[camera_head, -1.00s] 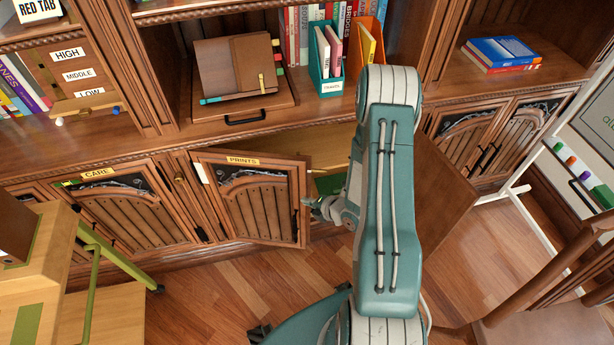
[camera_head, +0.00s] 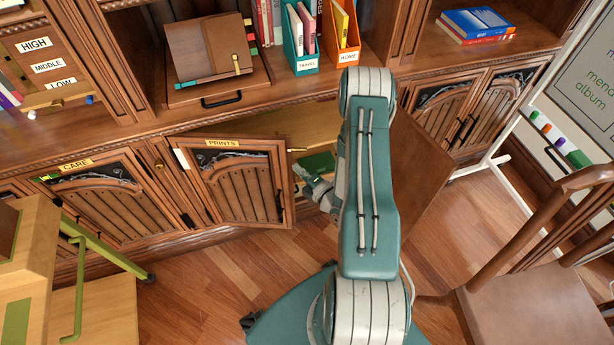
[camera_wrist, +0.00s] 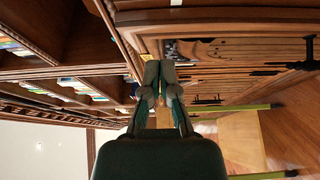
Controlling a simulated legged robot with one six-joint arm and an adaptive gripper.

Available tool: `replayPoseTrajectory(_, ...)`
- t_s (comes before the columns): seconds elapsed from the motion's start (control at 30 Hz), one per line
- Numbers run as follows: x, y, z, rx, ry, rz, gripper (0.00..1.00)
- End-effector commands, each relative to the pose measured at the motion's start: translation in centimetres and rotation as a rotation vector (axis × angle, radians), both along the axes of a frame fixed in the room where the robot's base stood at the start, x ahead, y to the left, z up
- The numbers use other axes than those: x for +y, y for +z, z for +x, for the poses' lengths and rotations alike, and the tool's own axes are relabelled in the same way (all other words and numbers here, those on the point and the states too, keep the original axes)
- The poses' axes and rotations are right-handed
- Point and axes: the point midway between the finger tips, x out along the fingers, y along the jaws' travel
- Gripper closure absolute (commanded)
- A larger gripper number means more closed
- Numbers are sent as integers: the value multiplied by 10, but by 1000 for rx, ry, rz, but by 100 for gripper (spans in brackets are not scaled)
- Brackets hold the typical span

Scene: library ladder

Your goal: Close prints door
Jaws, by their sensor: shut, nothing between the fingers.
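The prints door (camera_head: 240,190) is a carved wooden cabinet door with a yellow PRINTS label (camera_head: 223,143). It is hinged at its left and stands ajar, its right edge swung out from the cabinet. My gripper (camera_head: 299,173) is shut and empty, just right of the door's free edge, in front of the cabinet opening. Whether it touches the door I cannot tell. In the wrist view my fingers (camera_wrist: 161,72) are together, with a carved wooden door (camera_wrist: 235,50) beyond them to the right.
A plain brown panel (camera_head: 415,165) stands out right of the opening, partly hidden by my arm. A green item (camera_head: 318,163) lies inside. The care door (camera_head: 105,200) is left. A wooden chair (camera_head: 540,270) is at right, a yellow-wood stand (camera_head: 105,310) at left.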

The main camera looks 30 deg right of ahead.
Motion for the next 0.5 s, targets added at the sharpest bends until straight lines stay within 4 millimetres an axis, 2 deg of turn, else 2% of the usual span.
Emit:
replayPoseTrajectory(0.17,6,1,34,-3,4,-2,100)
replayPoseTrajectory(0.2,2,1,40,-4,0,-4,100)
replayPoseTrajectory(0.5,-19,0,64,0,-1,-1,100)
